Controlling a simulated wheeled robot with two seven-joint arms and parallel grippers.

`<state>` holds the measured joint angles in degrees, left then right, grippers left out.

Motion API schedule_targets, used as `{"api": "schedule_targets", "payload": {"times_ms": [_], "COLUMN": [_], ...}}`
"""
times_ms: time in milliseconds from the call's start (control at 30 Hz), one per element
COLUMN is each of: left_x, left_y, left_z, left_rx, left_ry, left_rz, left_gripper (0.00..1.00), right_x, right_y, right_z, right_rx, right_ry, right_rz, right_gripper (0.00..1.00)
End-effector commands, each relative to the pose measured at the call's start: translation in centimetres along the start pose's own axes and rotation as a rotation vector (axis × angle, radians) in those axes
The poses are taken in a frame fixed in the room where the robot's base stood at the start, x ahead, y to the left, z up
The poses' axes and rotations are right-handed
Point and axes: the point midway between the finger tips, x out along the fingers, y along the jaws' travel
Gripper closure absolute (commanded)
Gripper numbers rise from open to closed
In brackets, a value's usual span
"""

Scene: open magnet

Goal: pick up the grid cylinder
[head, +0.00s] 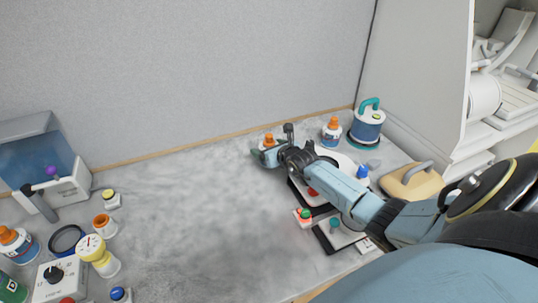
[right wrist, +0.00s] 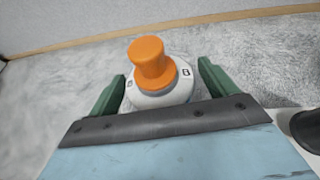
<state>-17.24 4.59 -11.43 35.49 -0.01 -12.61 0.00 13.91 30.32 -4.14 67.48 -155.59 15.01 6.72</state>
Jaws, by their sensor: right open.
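A white object with an orange knob-like top (right wrist: 150,65) and small dark square marks stands upright on the grey table, between the fingers of my right gripper (right wrist: 163,88) in the right wrist view. I take it for the grid cylinder, though no clear grid pattern shows. The green fingers are spread, one on each side, with a small gap visible; its lower front is hidden by the gripper body. In the head view its orange top (head: 268,139) shows beside my right gripper (head: 270,153), near the back wall. My left gripper is not in view.
An orange-capped bottle (head: 332,131) and a blue cylinder with teal handle (head: 367,125) stand right of the gripper. Under my right arm are a white tray (head: 345,163) and small devices. Several items crowd the left end. The middle of the table (head: 200,200) is clear.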

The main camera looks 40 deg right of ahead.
Motion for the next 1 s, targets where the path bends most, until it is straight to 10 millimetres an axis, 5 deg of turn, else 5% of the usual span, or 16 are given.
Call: {"api": "schedule_targets", "payload": {"times_ms": [200, 633, 1000], "left_x": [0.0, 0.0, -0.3], "left_y": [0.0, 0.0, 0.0], "left_z": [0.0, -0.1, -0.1], "left_rx": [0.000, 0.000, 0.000], "left_ry": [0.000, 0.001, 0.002], "left_rz": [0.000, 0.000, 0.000], "left_gripper": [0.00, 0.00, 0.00], "right_x": [0.0, 0.0, -0.6], "right_y": [0.0, 0.0, 0.1], "right_z": [0.0, -0.1, 1.4], "right_rx": [0.000, 0.000, 0.002], "right_ry": [0.000, 0.002, -0.002], "right_rz": [0.000, 0.000, 0.002], "right_gripper": [0.17, 0.73, 0.73]}}
